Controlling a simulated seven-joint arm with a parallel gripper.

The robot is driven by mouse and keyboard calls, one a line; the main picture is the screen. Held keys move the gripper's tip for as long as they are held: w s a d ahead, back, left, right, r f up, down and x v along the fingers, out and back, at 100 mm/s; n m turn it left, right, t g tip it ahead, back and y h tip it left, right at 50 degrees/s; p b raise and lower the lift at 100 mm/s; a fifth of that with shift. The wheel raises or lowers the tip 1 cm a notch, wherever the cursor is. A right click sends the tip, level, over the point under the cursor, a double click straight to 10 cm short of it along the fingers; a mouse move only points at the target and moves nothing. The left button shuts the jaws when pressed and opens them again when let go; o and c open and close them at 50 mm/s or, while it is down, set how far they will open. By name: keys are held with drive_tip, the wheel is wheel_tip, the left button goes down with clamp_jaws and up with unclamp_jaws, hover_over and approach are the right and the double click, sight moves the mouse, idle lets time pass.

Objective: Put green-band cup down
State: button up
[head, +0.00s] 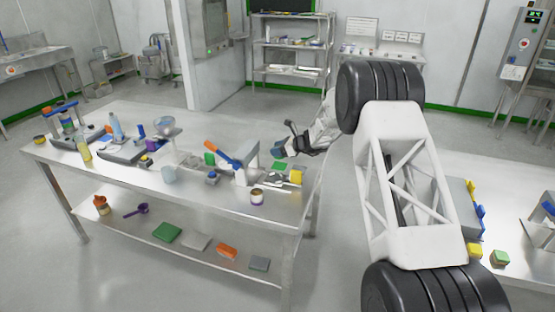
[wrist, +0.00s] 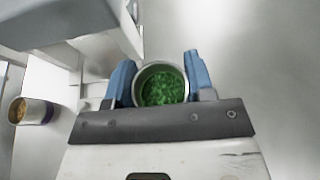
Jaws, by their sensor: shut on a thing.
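In the wrist view, a round metal-rimmed cup (wrist: 160,86) full of green granules sits between the two blue fingers of my gripper (wrist: 160,82). The fingers press on its sides, and I look down into its mouth. Its outer wall and any band are hidden from this angle.
A cup with a purple band (head: 257,197) stands near the bench's front edge; a cup with brown contents (wrist: 30,111) shows in the wrist view. A blue-handled press (head: 238,165) and a yellow block (head: 296,175) stand nearby. Another green square (head: 210,159) lies further left.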

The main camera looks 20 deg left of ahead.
sight(278, 158)
drive_tip(key=shift+f, duration=0.45)
drive_tip(key=shift+f, duration=0.1)
drive_tip(key=shift+f, duration=1.75)
drive_tip(key=shift+f, duration=0.25)
drive_tip(key=o, duration=1.1)
drive_tip(key=shift+c, duration=0.2)
drive_tip(key=shift+r, duration=0.1)
drive_tip(key=shift+r, duration=0.15)
drive_tip(key=v, duration=1.2)
